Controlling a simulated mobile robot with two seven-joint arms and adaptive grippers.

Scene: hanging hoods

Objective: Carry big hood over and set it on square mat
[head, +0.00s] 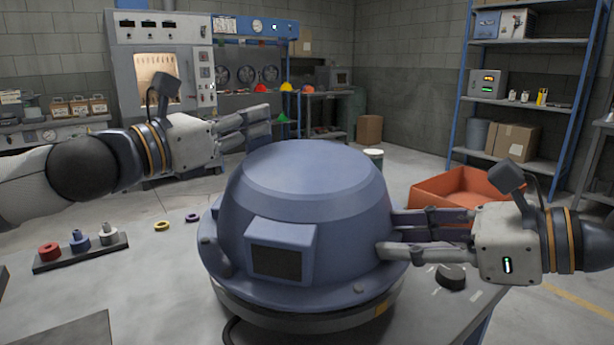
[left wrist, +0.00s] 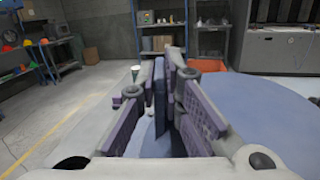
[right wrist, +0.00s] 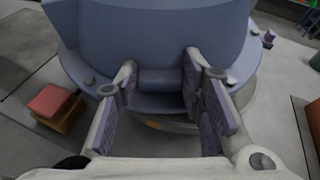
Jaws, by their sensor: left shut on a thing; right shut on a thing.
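The big hood (head: 310,185) is a blue dome with a wide flange and a dark square window facing me. It stands upright over a round grey base (head: 310,318); I cannot tell whether there is a gap between them. My left gripper (head: 262,124) is at the hood's upper left, its fingers closed around a thin blue plate (left wrist: 160,100) of the hood. My right gripper (head: 385,235) is at the hood's right side, its fingers on either side of a blue lug (right wrist: 160,82). A dark flat patch (head: 75,330), possibly the square mat, lies at the table's lower left, partly cut off.
A rack (head: 82,252) with red, blue and grey pieces stands left on the table. A yellow ring (head: 162,226) and a purple ring (head: 192,218) lie near it. A dark knob (head: 451,276) is right of the hood. An orange bin (head: 460,188) stands behind.

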